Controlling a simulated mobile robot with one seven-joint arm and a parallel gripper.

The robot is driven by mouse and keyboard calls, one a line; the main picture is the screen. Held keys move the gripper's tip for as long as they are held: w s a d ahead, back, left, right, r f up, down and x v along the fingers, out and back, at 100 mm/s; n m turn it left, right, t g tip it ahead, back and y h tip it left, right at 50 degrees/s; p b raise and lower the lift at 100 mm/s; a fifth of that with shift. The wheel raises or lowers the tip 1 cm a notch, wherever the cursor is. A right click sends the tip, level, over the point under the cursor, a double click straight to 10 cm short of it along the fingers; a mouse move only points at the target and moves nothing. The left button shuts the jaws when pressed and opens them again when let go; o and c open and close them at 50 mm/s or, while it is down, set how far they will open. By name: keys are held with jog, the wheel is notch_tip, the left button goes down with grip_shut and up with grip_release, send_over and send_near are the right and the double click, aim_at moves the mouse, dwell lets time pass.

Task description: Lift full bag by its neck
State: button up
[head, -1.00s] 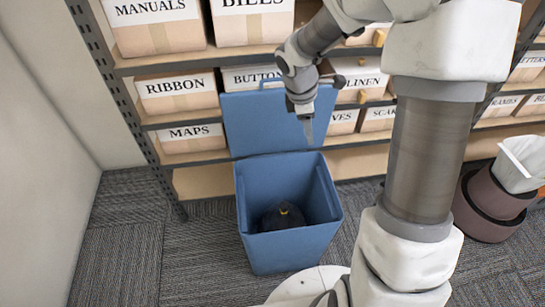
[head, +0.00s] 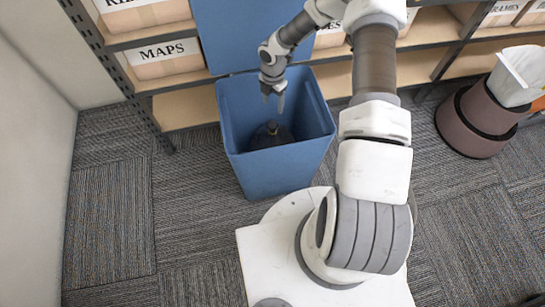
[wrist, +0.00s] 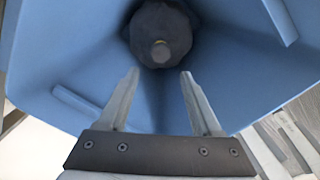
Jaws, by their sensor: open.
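The full bag (head: 270,137) is dark, nearly black, and sits low inside an open blue bin (head: 273,170). In the wrist view the bag (wrist: 160,28) shows from above, with a rounded body, a narrow neck and a thin yellowish band around it. My gripper (head: 273,103) points down over the bin's mouth, above the bag. In the wrist view its two fingers (wrist: 158,75) are spread apart with nothing between them, and the bag's neck lies beyond their tips. The bag's lower part is hidden by the bin's front wall.
The bin's raised blue lid (head: 235,40) stands behind it, against a shelf of labelled boxes (head: 165,58). Brown round bins, one with a white liner (head: 518,75), stand at the right. The carpet (head: 115,220) left of the bin is clear.

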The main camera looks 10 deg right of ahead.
aim_at(272, 124)
notch_tip(272, 124, down, 9)
jog(key=shift+f+b, duration=0.1)
jog(key=shift+b, duration=1.15)
jog(key=shift+s+a+f+b, duration=0.15)
jog(key=shift+f+b, duration=1)
jog(key=shift+f, duration=1.45)
jog(key=shift+c, duration=0.3)
grip_shut()
jog(key=shift+r, duration=0.1)
